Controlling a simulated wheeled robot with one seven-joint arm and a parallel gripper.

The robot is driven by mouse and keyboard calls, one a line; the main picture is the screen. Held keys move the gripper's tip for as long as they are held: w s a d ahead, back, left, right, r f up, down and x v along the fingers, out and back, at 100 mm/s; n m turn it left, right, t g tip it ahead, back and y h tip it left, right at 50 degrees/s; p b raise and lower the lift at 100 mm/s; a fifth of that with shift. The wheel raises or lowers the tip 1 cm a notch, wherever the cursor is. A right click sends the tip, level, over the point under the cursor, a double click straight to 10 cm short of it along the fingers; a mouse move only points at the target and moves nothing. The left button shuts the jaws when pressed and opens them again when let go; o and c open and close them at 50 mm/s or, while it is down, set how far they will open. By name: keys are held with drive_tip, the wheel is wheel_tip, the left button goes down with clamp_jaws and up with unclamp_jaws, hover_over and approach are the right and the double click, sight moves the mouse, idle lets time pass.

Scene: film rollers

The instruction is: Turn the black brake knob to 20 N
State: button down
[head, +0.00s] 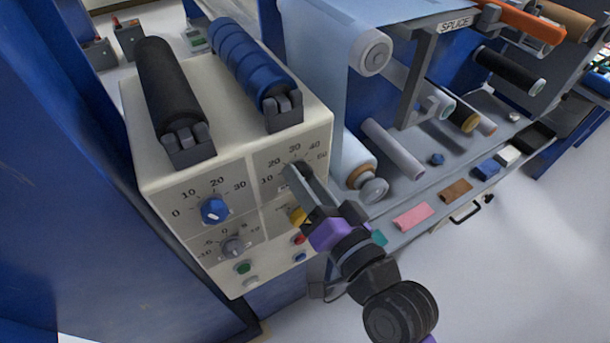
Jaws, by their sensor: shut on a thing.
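The black brake knob (304,167) sits on the upper right part of the cream control box (232,150) in the head view. A dial scale around it shows 10, 20, 30, 40 and 50. My gripper (296,174) reaches in from the lower right with its fingers shut on this knob. The fingers cover most of the knob, so I cannot read where its pointer stands on the scale.
A blue knob (214,209) with its own scale is left of it, and a grey knob (234,246) below that. Coloured buttons sit lower on the panel. A black roller (166,90) and a blue roller (245,65) lie on top. A film roll (371,55) stands close right.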

idle(0.4)
drive_tip(key=c, duration=0.9)
unclamp_jaws()
drive_tip(key=shift+s+d, duration=0.1)
drive_tip(key=b+v, duration=0.2)
drive_tip(key=v, duration=0.5)
drive_tip(key=shift+s+d, duration=0.15)
drive_tip(key=shift+s, duration=0.1)
